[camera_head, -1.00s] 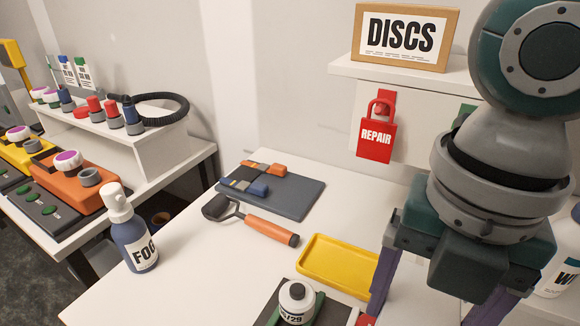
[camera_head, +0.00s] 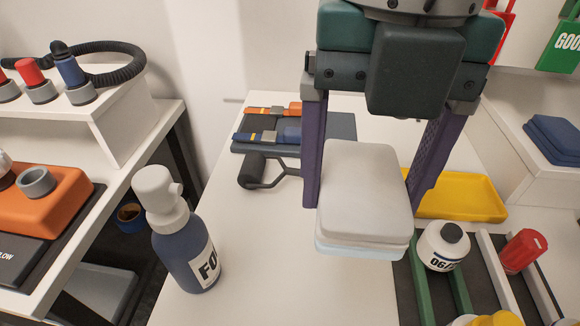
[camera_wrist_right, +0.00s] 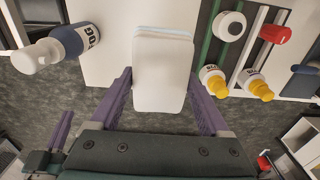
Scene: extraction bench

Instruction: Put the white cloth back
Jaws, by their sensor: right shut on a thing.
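The white cloth (camera_head: 365,185) is a thick folded pad with a pale blue layer along its lower edge. My right gripper (camera_head: 362,203) comes down from above, its two purple fingers on either side of the cloth, shut on it. The cloth looks held above the white bench top, though its exact height cannot be told. In the right wrist view the cloth (camera_wrist_right: 160,75) lies between the fingers, over the bench's front edge. A purple and dark part at lower left there looks like my left gripper (camera_wrist_right: 60,130); its jaws are unclear.
A blue spray bottle (camera_head: 188,245) stands left of the cloth. A yellow tray (camera_head: 470,195), a railed rack (camera_head: 412,285) with a white bottle (camera_head: 443,245) and a red-capped item (camera_head: 522,250) lie right. A dark mat (camera_head: 335,122) is behind. Folded navy cloths (camera_head: 555,138) sit far right.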

